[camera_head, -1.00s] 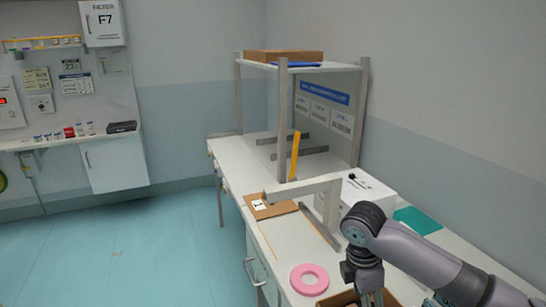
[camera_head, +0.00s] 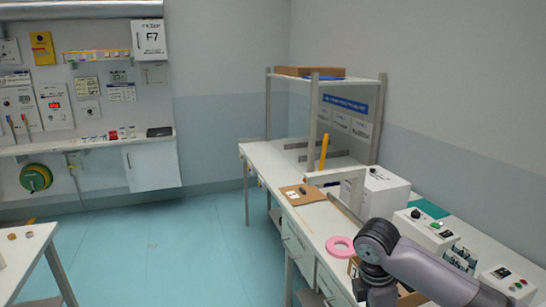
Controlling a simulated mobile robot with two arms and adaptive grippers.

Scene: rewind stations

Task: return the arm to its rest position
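My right arm (camera_head: 425,270) comes in from the lower right over the white workbench (camera_head: 290,236). Its wrist points down near a cardboard box (camera_head: 412,299) at the bottom of the picture. The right gripper (camera_head: 376,297) is only partly in view at the bottom edge, and its fingertips cannot be made out. I cannot tell whether it holds anything. My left arm and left gripper are not in view.
On the bench are a pink ring (camera_head: 340,246), a brown board (camera_head: 303,194), a white box (camera_head: 384,190) and control boxes (camera_head: 424,230). A shelf frame (camera_head: 313,115) stands behind. Another table (camera_head: 20,258) is at lower left. The blue floor between is clear.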

